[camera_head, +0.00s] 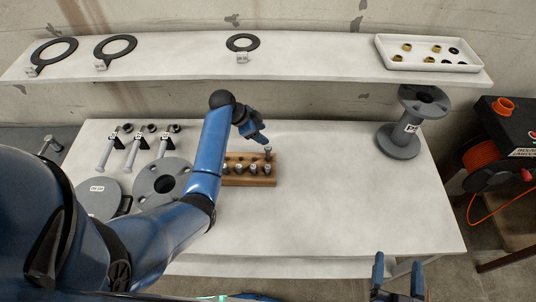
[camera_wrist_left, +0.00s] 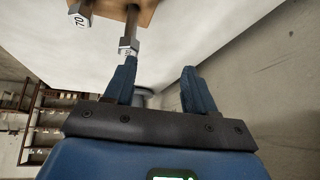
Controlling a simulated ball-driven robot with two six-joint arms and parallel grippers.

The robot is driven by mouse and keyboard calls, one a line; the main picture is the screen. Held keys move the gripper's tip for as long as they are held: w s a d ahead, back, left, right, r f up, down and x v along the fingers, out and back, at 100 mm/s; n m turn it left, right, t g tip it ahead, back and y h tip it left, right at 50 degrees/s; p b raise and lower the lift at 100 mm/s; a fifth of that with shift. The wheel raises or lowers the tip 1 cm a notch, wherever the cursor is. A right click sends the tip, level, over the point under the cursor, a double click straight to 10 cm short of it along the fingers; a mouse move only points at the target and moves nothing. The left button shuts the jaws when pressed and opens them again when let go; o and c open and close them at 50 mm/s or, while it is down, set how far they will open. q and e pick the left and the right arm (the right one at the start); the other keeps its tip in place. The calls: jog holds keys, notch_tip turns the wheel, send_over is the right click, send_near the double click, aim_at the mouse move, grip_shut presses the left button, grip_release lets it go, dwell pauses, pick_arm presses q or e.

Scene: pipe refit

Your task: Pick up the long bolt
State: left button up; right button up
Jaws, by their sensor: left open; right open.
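A wooden block (camera_head: 232,181) on the table holds several upright grey bolts. One bolt (camera_head: 268,151) at its back right stands taller than the others. In the left wrist view a long-shanked bolt (camera_wrist_left: 131,28) stands out of the block, its hex head beside the left finger's tip; its tag is too small to read. A bolt tagged 70 (camera_wrist_left: 80,18) is further left. My left gripper (camera_head: 262,139) is open, just behind the tall bolt's head; no bolt shows between its fingers (camera_wrist_left: 159,70). My right gripper (camera_head: 398,275) is open and empty at the front right.
A grey flanged spool (camera_head: 398,142) stands at the right. A shelf (camera_head: 310,68) behind carries gaskets and a white tray (camera_head: 428,65). The table's middle right is clear.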

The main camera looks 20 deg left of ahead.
aim_at(266, 147)
pick_arm(q)
jog(key=s, duration=0.1)
jog(key=s+m+g, duration=0.1)
jog(key=s+d+f+m+g, duration=0.1)
jog(key=shift+h, duration=0.3)
jog(key=shift+d+f+b, duration=0.2)
jog(key=shift+f+b, duration=0.2)
jog(key=shift+b, duration=0.05)
jog(key=b+x, duration=0.5)
jog(key=x, duration=0.1)
jog(key=shift+a, duration=0.15)
jog(key=shift+w+f, duration=0.1)
jog(key=shift+f, duration=0.15)
jog(key=shift+d, duration=0.2)
jog(key=shift+c, duration=0.7)
grip_shut()
